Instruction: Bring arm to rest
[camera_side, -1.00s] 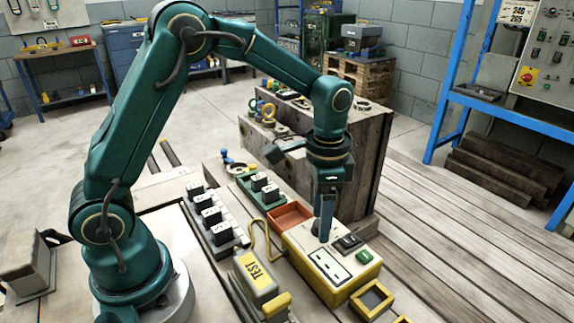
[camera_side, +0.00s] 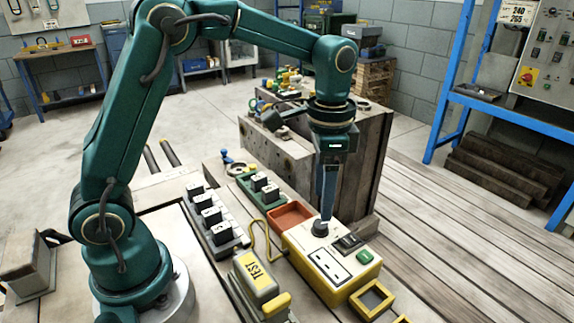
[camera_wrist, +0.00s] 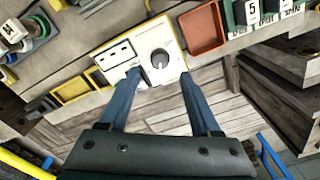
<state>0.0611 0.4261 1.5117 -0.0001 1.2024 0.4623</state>
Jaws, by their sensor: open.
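My gripper (camera_side: 326,208) points down above the yellow-edged test box (camera_side: 318,281) on the bench, close to its dark round knob (camera_side: 320,228). In the wrist view my gripper (camera_wrist: 160,76) shows two blue fingers spread apart with nothing between them. The knob (camera_wrist: 160,58) shows on the pale box top beyond and between the fingertips. In the side view the fingers overlap each other, and the gap to the knob is hard to judge.
A red tray (camera_side: 290,215) and numbered blocks (camera_side: 212,216) stand left of the box. A yellow test unit (camera_side: 255,272) with a cable lies in front. A wooden block (camera_side: 357,160) rises behind my gripper. The plank floor (camera_side: 450,230) at right is clear.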

